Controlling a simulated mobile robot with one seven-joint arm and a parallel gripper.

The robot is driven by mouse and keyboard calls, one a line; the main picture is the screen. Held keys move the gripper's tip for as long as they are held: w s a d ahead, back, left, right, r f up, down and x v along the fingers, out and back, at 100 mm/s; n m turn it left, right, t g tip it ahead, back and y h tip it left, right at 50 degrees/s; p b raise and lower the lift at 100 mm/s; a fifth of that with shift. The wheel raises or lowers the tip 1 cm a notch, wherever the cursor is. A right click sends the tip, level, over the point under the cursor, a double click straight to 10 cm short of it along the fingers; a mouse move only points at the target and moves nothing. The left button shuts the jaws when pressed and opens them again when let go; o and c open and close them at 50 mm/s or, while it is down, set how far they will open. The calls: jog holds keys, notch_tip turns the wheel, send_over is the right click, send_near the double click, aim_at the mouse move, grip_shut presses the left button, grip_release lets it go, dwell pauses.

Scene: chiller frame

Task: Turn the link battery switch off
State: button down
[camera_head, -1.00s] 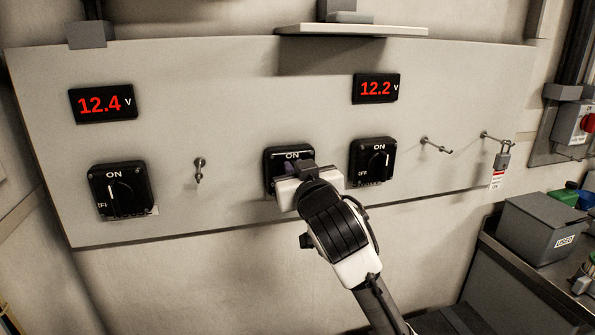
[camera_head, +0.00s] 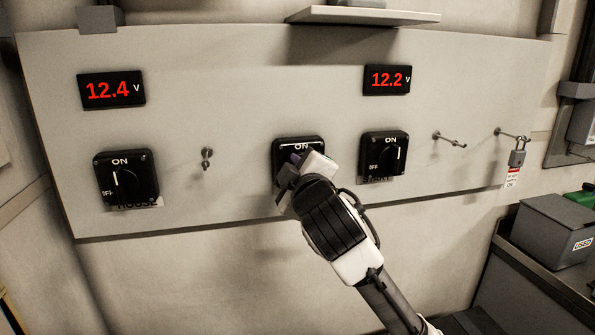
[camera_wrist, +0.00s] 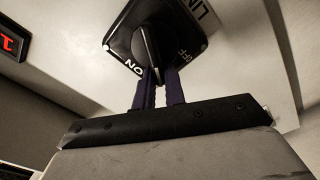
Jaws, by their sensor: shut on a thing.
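The link battery switch (camera_head: 283,149) is the middle black rotary switch on the grey panel, with ON at its top edge. My gripper (camera_head: 296,160) covers much of it. In the wrist view the switch plate (camera_wrist: 193,22) shows ON, OFF and part of a label reading "LIN". Its black knob (camera_wrist: 148,42) stands between the purple fingers of my gripper (camera_wrist: 158,84), which are shut on it. The knob's near end lies between the ON and OFF marks. The exact angle is hard to tell.
A left switch (camera_head: 127,178) labelled HOUSE and a right switch (camera_head: 384,153) flank it, below displays reading 12.4 V (camera_head: 111,90) and 12.2 V (camera_head: 387,79). Hooks (camera_head: 206,158) stick out, one at right bearing a padlock (camera_head: 517,157). A shelf (camera_head: 362,15) juts above.

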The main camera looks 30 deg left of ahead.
jog(key=n, duration=0.2)
jog(key=f+n+b, duration=0.1)
jog(key=n, duration=0.1)
jog(key=n+b, duration=0.1)
jog(key=n, duration=0.1)
jog(key=shift+s+a+f, duration=0.15)
jog(key=shift+s+f, duration=0.05)
jog(key=shift+f, duration=0.1)
dwell(0.4)
jog(key=c, duration=1.5)
grip_release()
jog(key=shift+o, duration=0.2)
jog(key=b+v, duration=0.2)
jog(key=v, duration=1.2)
jog(key=shift+b, duration=0.4)
